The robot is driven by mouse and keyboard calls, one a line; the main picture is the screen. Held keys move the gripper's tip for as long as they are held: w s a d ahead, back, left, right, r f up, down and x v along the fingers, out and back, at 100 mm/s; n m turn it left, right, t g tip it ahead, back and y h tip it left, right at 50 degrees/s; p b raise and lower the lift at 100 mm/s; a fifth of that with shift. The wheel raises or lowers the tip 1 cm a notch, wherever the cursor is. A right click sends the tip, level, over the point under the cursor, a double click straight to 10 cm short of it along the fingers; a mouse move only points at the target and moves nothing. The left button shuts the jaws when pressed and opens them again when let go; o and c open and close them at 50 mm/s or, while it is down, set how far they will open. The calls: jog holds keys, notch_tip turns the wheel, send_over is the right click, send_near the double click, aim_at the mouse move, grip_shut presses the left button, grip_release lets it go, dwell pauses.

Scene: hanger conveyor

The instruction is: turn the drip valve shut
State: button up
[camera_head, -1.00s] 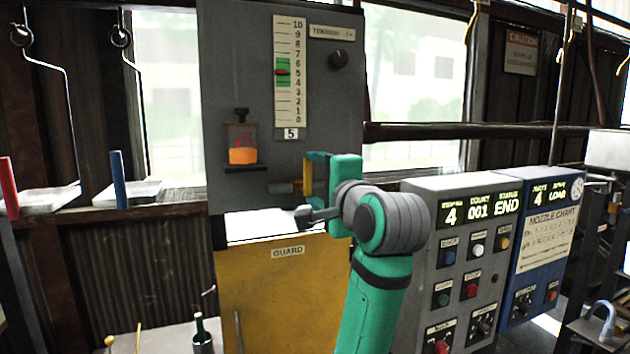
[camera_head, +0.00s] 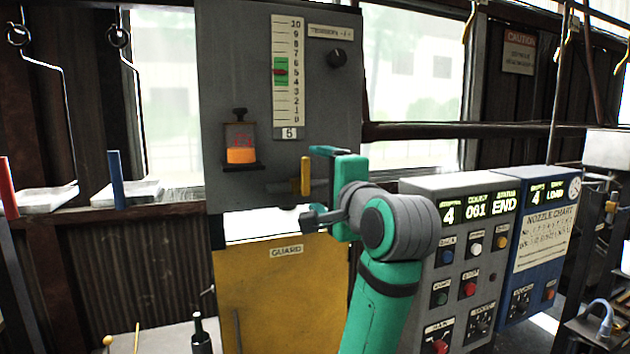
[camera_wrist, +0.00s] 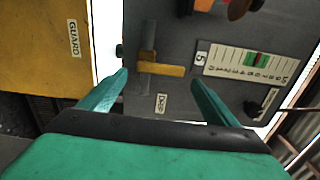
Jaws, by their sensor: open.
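The drip valve's yellow handle (camera_head: 306,176) stands upright on the grey panel, crosswise to its short horizontal grey pipe. In the wrist view the handle (camera_wrist: 165,69) lies ahead, between and beyond the fingertips, with a small label reading DRIP (camera_wrist: 160,102) beside it. My gripper (camera_wrist: 160,79) is open and empty, its two teal fingers spread on either side of the handle. No contact with the handle shows. In the head view my gripper (camera_head: 322,152) is just right of the handle; the lower finger is mostly hidden.
An orange-filled oil glass (camera_head: 241,154) and a level scale (camera_head: 287,75) sit above the valve. The yellow guard (camera_head: 275,300) is below. A grey control box (camera_head: 460,225) stands to the right. Hanging trays (camera_head: 130,192) are at left.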

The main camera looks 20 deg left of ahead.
jog(key=v, duration=0.9)
jog(key=shift+a, duration=0.15)
